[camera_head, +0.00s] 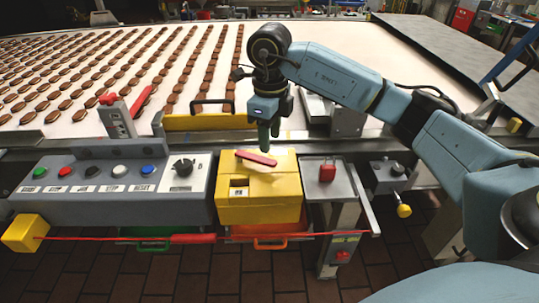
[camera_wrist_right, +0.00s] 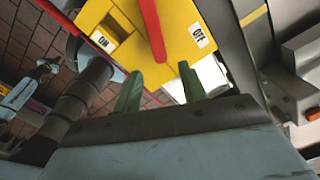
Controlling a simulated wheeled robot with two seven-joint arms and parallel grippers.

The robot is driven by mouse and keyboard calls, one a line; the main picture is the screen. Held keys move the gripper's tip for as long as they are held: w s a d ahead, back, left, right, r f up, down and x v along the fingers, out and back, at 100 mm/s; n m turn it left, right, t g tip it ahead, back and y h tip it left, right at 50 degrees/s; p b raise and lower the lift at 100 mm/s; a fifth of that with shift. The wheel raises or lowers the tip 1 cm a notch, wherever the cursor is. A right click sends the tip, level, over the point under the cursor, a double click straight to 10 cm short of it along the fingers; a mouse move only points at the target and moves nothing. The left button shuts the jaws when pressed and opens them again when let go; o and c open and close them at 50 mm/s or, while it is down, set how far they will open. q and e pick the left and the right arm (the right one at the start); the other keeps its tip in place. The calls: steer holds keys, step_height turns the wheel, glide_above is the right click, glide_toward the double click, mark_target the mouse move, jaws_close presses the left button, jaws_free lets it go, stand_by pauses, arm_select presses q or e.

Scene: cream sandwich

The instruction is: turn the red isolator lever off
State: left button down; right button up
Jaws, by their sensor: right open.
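The yellow isolator box (camera_head: 258,208) stands at the centre of the head view, with the red lever (camera_head: 256,158) lying across its top. In the right wrist view, the lever (camera_wrist_right: 151,25) comes in from the top edge over the yellow face. Its end lies between an ON label (camera_wrist_right: 103,40) at left and an OFF label (camera_wrist_right: 199,37) at right. My right gripper (camera_head: 269,134) is above the box, close to the lever. Its two green fingers (camera_wrist_right: 160,87) are apart with nothing between them; the lever end shows beyond them.
A grey button panel (camera_head: 110,207) with a black knob adjoins the box on the left. A red padlock (camera_head: 327,172) is at right. Behind runs a white conveyor (camera_head: 330,75) with rows of brown sandwiches. A red cord (camera_head: 110,239) runs along the front.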

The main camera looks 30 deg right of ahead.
mark_target(270, 161)
step_height(270, 161, down, 6)
steer(key=shift+r, duration=0.1)
steer(key=shift+c, duration=0.4)
jaws_close()
